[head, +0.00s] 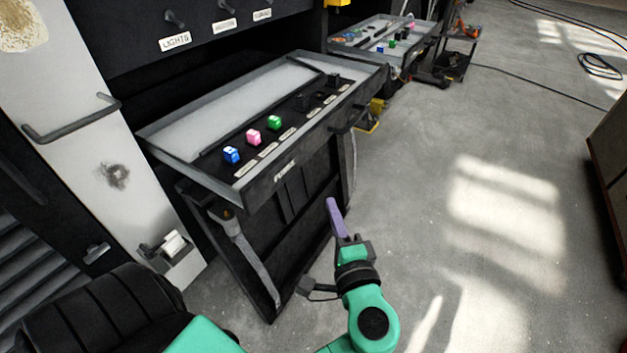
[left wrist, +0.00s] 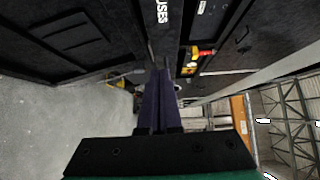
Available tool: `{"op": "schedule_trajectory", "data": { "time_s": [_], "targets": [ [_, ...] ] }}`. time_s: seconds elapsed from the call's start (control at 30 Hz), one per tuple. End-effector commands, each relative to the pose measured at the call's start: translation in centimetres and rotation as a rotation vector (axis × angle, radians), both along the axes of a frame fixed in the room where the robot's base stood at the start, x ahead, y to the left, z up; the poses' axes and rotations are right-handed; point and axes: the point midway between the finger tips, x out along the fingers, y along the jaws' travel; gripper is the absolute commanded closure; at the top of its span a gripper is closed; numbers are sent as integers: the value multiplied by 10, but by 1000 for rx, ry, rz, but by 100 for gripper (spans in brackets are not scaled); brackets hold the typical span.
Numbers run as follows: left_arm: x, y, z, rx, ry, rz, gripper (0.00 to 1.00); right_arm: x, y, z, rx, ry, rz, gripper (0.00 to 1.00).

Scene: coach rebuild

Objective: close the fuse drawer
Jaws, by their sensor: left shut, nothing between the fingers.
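The fuse drawer (head: 192,176) stands open in the head view, pulled out of a dark cabinet. Blue (head: 231,155), pink (head: 253,137) and green (head: 274,122) fuses and black ones sit in a row inside, near its front edge. The drawer's dark front bears a FUSES label, partly seen in the left wrist view (left wrist: 162,12). My left gripper (head: 332,204), with purple fingers, is shut and empty. It is in front of and lower than the drawer front, apparently apart from it; its fingers also show in the left wrist view (left wrist: 158,90). My right gripper is not in view.
A second open tray (head: 362,28) with coloured pieces stands farther back. A light panel with a bar handle (head: 75,120) is at the left. A brown box-like thing (head: 610,180) is at the right edge. The grey floor between is clear.

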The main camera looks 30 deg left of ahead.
Motion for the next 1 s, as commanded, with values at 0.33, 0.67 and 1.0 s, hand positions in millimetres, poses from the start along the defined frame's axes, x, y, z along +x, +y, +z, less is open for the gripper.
{"op": "schedule_trajectory", "data": {
  "time_s": [0.33, 0.67, 1.0],
  "targets": [
    [27, 35, 15, 14, -26, 22, 100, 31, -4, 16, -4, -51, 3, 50],
    [65, 91, 14, 14, -22, 20, 100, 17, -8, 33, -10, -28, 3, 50],
    [64, 115, 10, 10, -23, 18, 100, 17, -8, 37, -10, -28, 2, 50]
  ]
}}
